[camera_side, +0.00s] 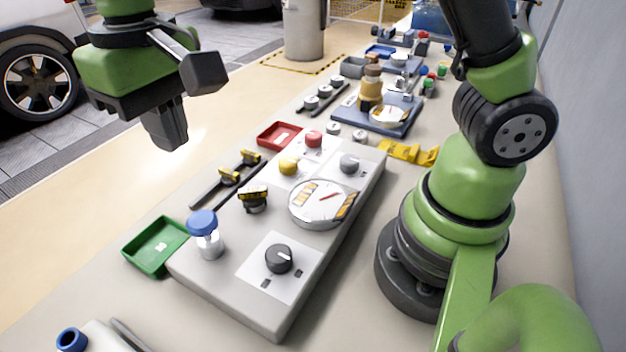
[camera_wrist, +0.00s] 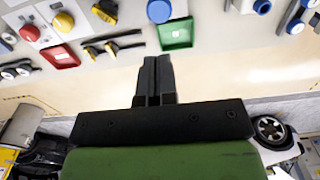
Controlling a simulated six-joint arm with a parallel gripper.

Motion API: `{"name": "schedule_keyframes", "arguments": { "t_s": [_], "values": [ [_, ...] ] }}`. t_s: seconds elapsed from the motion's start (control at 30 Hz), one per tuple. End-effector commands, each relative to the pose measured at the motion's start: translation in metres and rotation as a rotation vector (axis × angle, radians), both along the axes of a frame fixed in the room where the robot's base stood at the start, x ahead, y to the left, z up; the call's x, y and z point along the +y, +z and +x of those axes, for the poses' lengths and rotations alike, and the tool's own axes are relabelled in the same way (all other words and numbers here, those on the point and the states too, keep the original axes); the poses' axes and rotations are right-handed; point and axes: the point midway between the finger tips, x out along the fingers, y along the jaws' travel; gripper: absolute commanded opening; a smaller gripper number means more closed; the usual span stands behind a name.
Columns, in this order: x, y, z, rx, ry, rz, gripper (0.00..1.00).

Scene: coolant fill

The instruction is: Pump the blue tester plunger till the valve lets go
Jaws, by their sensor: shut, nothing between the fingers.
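The blue plunger cap (camera_side: 203,222) stands upright on a clear cylinder at the left front corner of the grey tester panel (camera_side: 220,290). It also shows at the top edge of the wrist view (camera_wrist: 158,11). A round dial gauge (camera_side: 318,203) with a red needle sits on the panel. Between it and the plunger is a small dark fitting with a yellow-and-black top (camera_side: 253,196); I cannot tell whether it is the valve. My gripper (camera_side: 170,143) is shut and empty, in the air, apart from the plunger. Its fingers (camera_wrist: 157,62) point down.
A green tray (camera_side: 140,262) lies beside the plunger and a red tray (camera_side: 265,138) farther back. Yellow-and-black tools (camera_side: 228,178) lie along the panel's left side. The panel carries a black knob (camera_side: 279,258) and red, yellow and grey buttons. The air around my gripper is clear.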

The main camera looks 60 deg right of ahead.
Motion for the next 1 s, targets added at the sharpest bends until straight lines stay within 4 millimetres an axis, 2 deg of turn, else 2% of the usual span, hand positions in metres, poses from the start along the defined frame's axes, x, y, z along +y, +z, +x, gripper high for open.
{"name": "schedule_keyframes", "arguments": {
  "t_s": [0.8,1.0],
  "values": [
    [0.000,0.000,0.000,0.000,0.000,0.000,0.00],
    [0.001,0.020,0.001,0.002,0.002,-0.002,0.00]
  ]
}}
